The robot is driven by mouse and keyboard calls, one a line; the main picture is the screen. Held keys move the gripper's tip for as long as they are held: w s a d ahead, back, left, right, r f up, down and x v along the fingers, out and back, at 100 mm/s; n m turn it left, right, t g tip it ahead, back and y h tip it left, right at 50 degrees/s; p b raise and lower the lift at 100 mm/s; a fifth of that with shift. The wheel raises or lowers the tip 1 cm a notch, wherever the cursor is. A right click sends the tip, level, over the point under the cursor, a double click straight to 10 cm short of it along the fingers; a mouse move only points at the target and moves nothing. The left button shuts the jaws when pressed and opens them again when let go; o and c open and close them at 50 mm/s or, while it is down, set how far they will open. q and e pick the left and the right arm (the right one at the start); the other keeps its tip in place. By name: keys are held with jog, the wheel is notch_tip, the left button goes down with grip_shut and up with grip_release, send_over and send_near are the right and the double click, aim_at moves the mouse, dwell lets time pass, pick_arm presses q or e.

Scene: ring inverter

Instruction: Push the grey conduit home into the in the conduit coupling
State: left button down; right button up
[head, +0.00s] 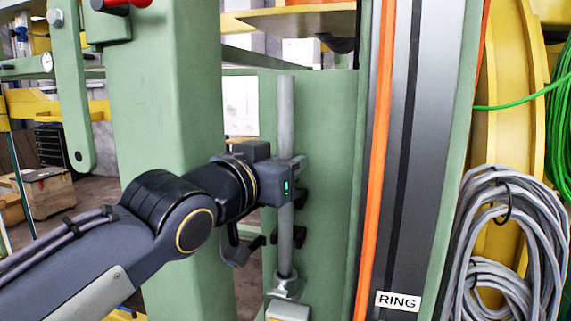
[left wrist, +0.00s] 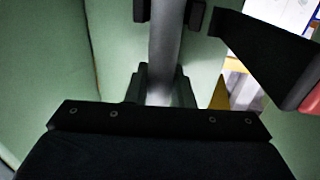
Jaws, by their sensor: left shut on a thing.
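The grey conduit (head: 286,110) stands upright against a green panel. My left gripper (head: 293,168) is shut around it at about mid-height, coming in from the left. In the left wrist view the conduit (left wrist: 166,45) runs between the dark fingers (left wrist: 158,88). The conduit's lower end meets the conduit coupling (head: 286,285), a grey fitting above a light grey box (head: 288,311). How deep the end sits in the coupling cannot be told. My right gripper is not in view.
Dark clips (head: 299,198) sit on the panel beside the conduit. A green post (head: 170,60) stands close behind my left arm. Right of the panel are an orange strip (head: 378,150), a RING label (head: 397,301) and coiled grey cable (head: 500,235).

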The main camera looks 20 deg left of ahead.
pick_arm(q)
jog(key=shift+f+b, duration=1.65)
jog(key=shift+b, duration=0.1)
dwell(0.4)
jog(key=c, duration=1.5)
grip_release()
jog(key=o, duration=0.3)
jog(key=shift+o, duration=0.2)
jog(key=shift+s+f, duration=0.1)
jog(key=b+v, duration=0.1)
jog(key=v, duration=0.6)
jog(key=shift+s+b, duration=0.3)
jog(key=shift+s, duration=0.05)
jog(key=shift+a, duration=0.1)
